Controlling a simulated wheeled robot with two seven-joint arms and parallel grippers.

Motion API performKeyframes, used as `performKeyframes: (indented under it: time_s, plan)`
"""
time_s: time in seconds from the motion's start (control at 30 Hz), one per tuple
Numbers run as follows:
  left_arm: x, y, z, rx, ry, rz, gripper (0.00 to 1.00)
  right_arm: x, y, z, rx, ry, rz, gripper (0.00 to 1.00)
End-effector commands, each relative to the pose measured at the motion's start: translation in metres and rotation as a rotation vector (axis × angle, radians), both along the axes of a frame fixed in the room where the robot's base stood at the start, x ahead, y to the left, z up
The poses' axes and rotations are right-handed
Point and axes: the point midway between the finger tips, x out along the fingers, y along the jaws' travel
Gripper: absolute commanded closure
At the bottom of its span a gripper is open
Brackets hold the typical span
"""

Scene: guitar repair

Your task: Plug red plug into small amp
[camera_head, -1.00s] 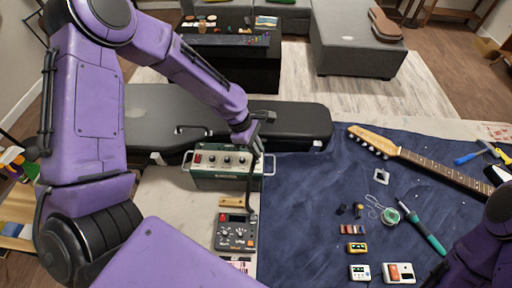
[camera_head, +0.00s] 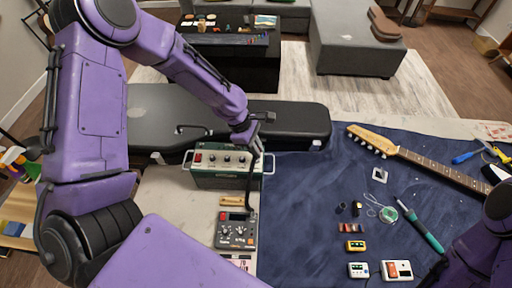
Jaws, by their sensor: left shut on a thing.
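The small amp (camera_head: 222,181) is a green box with a silver knob panel and side handles, standing on the bench in front of a black case. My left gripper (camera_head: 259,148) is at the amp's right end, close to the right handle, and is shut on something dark. A black cable (camera_head: 250,195) hangs from there down towards the pedal. The red plug itself is too small or hidden to make out. My right arm (camera_head: 490,245) shows at the lower right edge; its gripper is out of the picture.
A grey pedal (camera_head: 236,232) with a red part lies in front of the amp. A blue cloth (camera_head: 300,215) covers the right side, with a guitar neck (camera_head: 435,168), a green-handled tool (camera_head: 425,230) and several small devices. The black case (camera_head: 290,122) lies behind.

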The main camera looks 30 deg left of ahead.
Motion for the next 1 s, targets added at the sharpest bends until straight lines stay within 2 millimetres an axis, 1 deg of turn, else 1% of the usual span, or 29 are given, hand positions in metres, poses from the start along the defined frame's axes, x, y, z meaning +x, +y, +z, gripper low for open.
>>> performKeyframes:
  time_s: [0.27, 1.0]
  plan:
    - [0.0, 0.0, -0.002, 0.0, 0.0, 0.0, 1.0, 0.0, 0.0, -0.001, 0.0, 0.0, 0.0, 0.57]
    - [0.0, 0.0, -0.015, 0.0, -0.001, 0.001, 1.0, 0.0, 0.0, -0.005, 0.0, 0.0, 0.0, 0.57]
